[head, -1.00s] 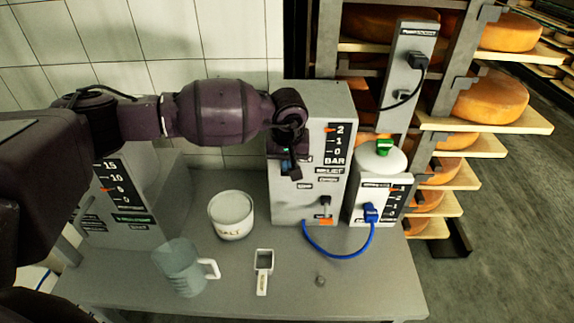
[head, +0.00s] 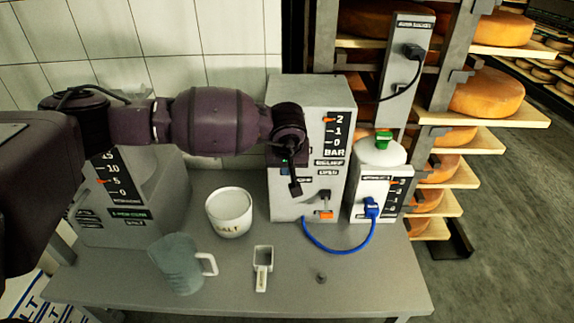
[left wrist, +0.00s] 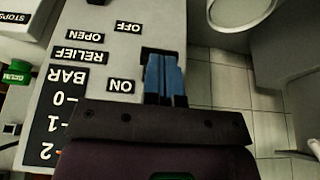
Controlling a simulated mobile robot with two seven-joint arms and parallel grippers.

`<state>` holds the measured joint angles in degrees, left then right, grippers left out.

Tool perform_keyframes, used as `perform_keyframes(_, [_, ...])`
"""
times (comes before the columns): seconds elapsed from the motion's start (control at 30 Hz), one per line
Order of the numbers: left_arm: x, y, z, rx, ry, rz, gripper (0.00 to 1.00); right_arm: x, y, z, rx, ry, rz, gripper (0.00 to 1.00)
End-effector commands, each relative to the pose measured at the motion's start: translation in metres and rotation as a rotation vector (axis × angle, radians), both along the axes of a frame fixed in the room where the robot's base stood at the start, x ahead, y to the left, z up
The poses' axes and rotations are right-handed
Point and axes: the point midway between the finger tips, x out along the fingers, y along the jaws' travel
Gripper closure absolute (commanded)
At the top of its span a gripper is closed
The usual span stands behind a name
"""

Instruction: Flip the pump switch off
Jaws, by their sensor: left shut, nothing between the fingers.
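The pump box (head: 285,205) is the grey box with a BAR scale at the back of the table. In the left wrist view its face (left wrist: 110,15) appears upside down, with the ON label (left wrist: 121,86) and OFF label (left wrist: 128,27). My left gripper (head: 295,188) is shut and empty, in front of the box's left part, beside these labels. In the left wrist view its blue fingertips (left wrist: 164,62) reach a dark patch (left wrist: 160,50) between ON and OFF. The switch itself is hidden by the fingers, so its position and any contact cannot be told. My right gripper is not in view.
A relief lever (head: 323,197) sits right of my gripper. A blue hose (head: 340,250) runs to the smaller unit (head: 370,187). The salt pot (head: 229,212), jug (head: 178,265) and scoop (head: 262,268) stand on the table (head: 225,295). Cheese shelves (head: 485,120) are at right.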

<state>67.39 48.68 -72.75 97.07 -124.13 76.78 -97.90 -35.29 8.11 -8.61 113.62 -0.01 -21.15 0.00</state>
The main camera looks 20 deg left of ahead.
Motion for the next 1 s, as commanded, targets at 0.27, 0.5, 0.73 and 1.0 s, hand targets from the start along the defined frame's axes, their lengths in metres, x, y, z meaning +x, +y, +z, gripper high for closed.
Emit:
perform_keyframes(0.27, [-0.007,-0.002,-0.023,0.0,0.004,-0.002,1.0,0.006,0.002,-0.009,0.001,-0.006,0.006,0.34])
perform_keyframes(0.5, [-0.008,-0.003,-0.03,-0.002,0.001,0.001,1.0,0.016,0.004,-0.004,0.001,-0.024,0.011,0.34])
perform_keyframes(0.73, [-0.008,-0.003,-0.029,-0.001,0.001,0.0,1.0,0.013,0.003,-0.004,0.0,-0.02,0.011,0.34])
perform_keyframes(1.0, [-0.008,-0.002,-0.019,-0.001,-0.001,0.0,1.0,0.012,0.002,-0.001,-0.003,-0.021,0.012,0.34])
